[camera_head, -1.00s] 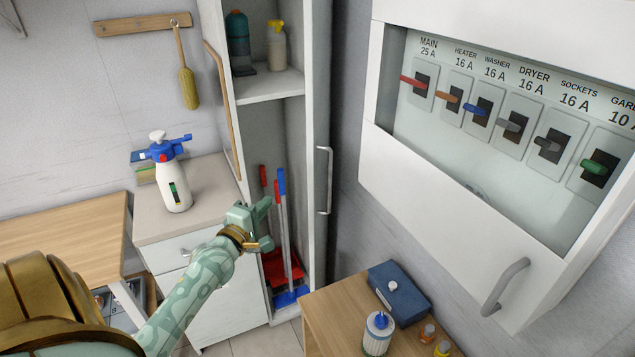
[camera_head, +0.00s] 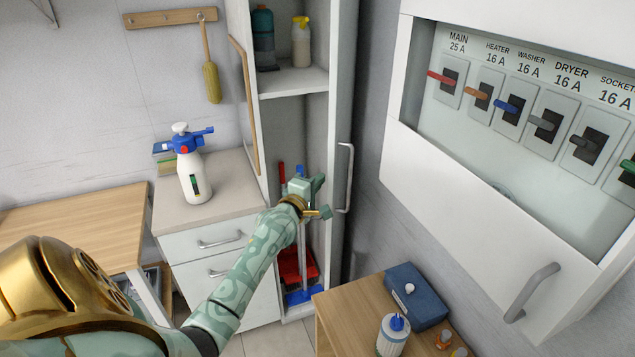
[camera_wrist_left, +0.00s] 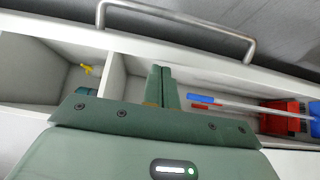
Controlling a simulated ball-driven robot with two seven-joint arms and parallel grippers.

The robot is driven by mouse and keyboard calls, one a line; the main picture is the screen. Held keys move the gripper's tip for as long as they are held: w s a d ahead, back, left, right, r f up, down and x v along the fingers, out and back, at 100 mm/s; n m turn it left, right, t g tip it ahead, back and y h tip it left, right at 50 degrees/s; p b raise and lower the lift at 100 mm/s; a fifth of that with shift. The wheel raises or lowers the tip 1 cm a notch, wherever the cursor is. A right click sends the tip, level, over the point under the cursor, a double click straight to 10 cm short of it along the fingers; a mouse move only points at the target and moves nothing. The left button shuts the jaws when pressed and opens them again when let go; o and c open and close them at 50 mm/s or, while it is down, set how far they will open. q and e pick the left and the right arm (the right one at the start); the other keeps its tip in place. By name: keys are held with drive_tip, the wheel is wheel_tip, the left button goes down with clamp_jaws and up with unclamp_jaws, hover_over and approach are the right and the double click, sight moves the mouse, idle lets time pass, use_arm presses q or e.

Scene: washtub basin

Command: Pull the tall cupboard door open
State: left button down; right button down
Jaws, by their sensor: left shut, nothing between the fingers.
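The tall cupboard stands open, and its inside with a white shelf (camera_head: 290,82) shows. Its white door (camera_head: 342,95) is swung out on the right side, seen nearly edge-on, with a grey bar handle (camera_head: 349,178) on its outer face. The door edge (camera_wrist_left: 50,27) and the handle (camera_wrist_left: 180,14) also show across the top of the left wrist view. My left gripper (camera_head: 317,188) is shut and empty, in front of the opening and left of the handle. Its closed fingers (camera_wrist_left: 161,78) point toward the door's inner side; I cannot tell whether they touch it. My right gripper is out of view.
A red dustpan (camera_head: 292,268) and a blue-ended broom stand inside the cupboard, partly behind my arm. A drawer unit (camera_head: 215,240) with a spray bottle (camera_head: 190,170) is at left. A wooden table (camera_head: 350,320) with a blue box (camera_head: 416,294) is at lower right, below the breaker cabinet (camera_head: 450,190).

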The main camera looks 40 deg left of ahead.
use_arm(q)
drive_tip(key=w+d+y+p, duration=0.1)
drive_tip(key=d+p, duration=0.1)
drive_tip(key=w+d+n+y+p, duration=0.1)
drive_tip(key=d+p, duration=0.1)
drive_tip(key=w+d+r+n+g+y+p, duration=0.1)
drive_tip(key=d, duration=0.1)
drive_tip(key=shift+w+p, duration=0.25)
drive_tip(key=shift+p, duration=0.15)
drive_tip(key=w+d+f+b, duration=0.1)
drive_tip(key=w+d, duration=0.3)
drive_tip(key=d, duration=0.1)
drive_tip(key=shift+w+d+n+y, duration=0.2)
drive_tip(key=shift+d+n+y, duration=0.1)
drive_tip(key=shift+y, duration=0.1)
drive_tip(key=shift+a, duration=0.1)
